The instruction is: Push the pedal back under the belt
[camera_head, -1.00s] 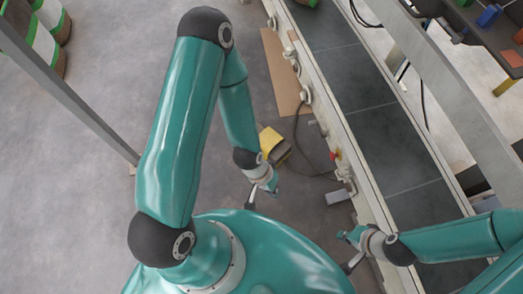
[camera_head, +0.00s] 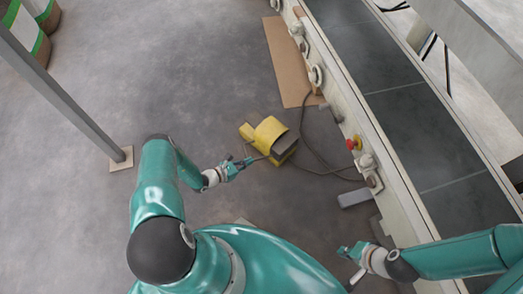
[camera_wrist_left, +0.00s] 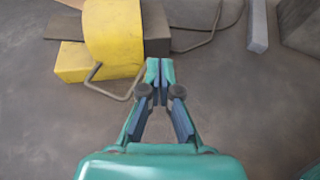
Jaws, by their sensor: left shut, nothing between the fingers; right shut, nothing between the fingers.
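The yellow foot pedal (camera_head: 267,135) with a dark grey tread lies on the floor left of the conveyor belt (camera_head: 413,118). It also shows at the top of the left wrist view (camera_wrist_left: 112,38), with a thin metal bar at its near side. My left gripper (camera_head: 246,163) is shut and empty, just left of and in front of the pedal. In the left wrist view its fingertips (camera_wrist_left: 159,66) are close to the bar; I cannot tell whether they touch. My right gripper (camera_head: 345,250) is shut and empty beside the belt's near side.
A dark cable (camera_head: 310,158) runs from the pedal area to the belt frame. A red and yellow stop button (camera_head: 354,143) sits on the frame. A flat brown board (camera_head: 286,66) lies by the frame, and a grey post (camera_head: 75,92) stands left. The floor left of the pedal is clear.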

